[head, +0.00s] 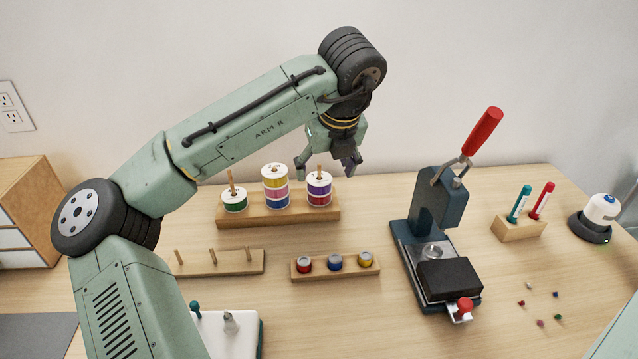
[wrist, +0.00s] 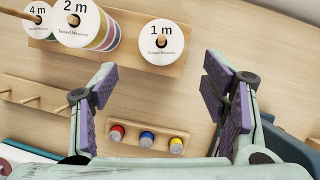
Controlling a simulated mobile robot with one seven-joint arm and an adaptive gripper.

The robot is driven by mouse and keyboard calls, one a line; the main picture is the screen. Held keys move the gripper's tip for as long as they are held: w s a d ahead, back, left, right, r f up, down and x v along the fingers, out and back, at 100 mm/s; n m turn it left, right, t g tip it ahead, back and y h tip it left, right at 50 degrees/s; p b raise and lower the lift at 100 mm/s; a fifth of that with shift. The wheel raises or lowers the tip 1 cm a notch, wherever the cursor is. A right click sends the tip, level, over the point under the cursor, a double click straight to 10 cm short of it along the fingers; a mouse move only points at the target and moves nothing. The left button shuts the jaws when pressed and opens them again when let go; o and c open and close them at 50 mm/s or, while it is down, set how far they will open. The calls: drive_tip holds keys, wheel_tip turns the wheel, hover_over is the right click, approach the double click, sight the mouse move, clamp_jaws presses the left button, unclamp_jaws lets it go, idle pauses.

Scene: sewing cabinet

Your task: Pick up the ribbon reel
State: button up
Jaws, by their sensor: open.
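Ribbon reels stand on a wooden peg rack (head: 290,217) at the back of the table in the head view. A green reel (head: 234,205) is on the left peg. A stack of yellow, pink and other reels (head: 275,188) is on the middle peg, and a purple and red reel (head: 319,192) is on the right peg. In the wrist view the white tops read "4 m" (wrist: 38,14), "2 m" (wrist: 80,20) and "1 m" (wrist: 161,30). My gripper (head: 328,168) is open and empty above the right side of the rack. Its fingers (wrist: 160,85) show apart, with the "1 m" reel beyond and between them.
A dark press with a red handle (head: 432,225) stands to the right. A wooden block with two pens (head: 518,229) and several small beads are farther right.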

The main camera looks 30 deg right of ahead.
sight(320, 177)
drive_tip(key=shift+w+d+r+p+x, duration=0.1)
drive_tip(key=shift+w+p+x, duration=0.1)
drive_tip(key=shift+x, duration=0.85)
drive_tip(key=shift+w+d+r+p+x, duration=0.15)
drive_tip(key=shift+w+x, duration=0.1)
drive_tip(key=shift+x, duration=0.75)
drive_tip(key=shift+w+p+x, duration=0.2)
drive_tip(key=shift+x, duration=0.85)
drive_tip(key=shift+c, duration=0.3)
drive_tip(key=c, duration=1.1)
drive_tip(key=shift+o, duration=0.2)
wheel_tip(320, 177, up, 10)
drive_tip(key=shift+r+b, duration=0.1)
drive_tip(key=shift+b, duration=0.25)
drive_tip(key=shift+s, duration=0.1)
